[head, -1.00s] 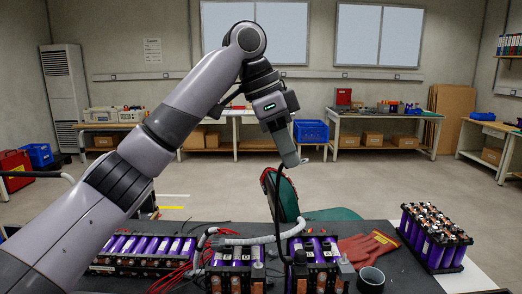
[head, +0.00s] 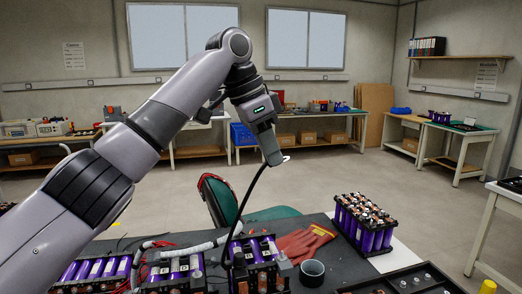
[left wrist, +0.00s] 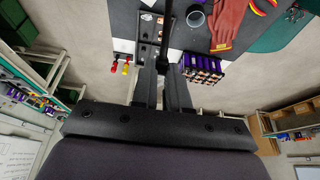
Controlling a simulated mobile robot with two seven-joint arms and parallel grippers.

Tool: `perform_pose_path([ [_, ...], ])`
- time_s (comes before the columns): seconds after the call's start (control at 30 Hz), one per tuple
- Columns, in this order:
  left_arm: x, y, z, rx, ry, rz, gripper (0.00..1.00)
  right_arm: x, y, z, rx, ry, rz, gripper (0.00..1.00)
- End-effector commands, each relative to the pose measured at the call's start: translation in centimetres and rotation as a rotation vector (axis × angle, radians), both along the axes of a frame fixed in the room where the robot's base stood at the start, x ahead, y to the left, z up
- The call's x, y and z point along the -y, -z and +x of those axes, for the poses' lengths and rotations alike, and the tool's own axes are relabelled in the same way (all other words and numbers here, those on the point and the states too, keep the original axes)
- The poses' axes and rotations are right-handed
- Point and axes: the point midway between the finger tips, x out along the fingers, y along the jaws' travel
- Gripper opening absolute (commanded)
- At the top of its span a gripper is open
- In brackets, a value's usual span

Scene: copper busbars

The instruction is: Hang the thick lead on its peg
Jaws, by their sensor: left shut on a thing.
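The thick lead (head: 250,195) is black. In the head view it rises in a curve from the battery modules on the table to my left gripper (head: 275,160), which is raised above the table, over the chair. My left gripper is shut on the lead's upper end. In the left wrist view the lead (left wrist: 168,28) runs away from between the fingertips (left wrist: 164,72). I cannot make out a peg in either view. My right gripper is not in view.
The dark table (head: 330,270) carries purple battery modules (head: 262,250), red gloves (head: 305,243), a dark cup (head: 312,272) and a separate cell block (head: 362,222). A green chair (head: 225,200) stands behind it. Open floor lies beyond, before benches and a wall shelf (head: 460,56).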

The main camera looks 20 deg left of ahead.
Motion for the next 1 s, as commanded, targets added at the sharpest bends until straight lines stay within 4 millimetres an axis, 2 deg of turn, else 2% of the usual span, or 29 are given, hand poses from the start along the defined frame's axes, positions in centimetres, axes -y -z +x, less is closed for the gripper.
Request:
perform_pose_path([
  [0.2, 0.2, -0.1, 0.0, 0.005, -0.009, -0.001, 0.00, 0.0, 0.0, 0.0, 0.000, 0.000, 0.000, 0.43],
  [0.37, 0.7, 1.8, 0.2, -0.020, -0.107, 0.034, 0.00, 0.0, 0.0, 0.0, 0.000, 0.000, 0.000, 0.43],
  [0.8, 2.4, 12.1, 0.2, -0.243, -0.742, 0.178, 0.00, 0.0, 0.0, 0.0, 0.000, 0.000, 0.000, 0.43],
  [1.0, 2.6, 15.1, -0.1, -0.337, -0.945, 0.194, 0.00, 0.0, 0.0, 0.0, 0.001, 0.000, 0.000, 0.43],
])
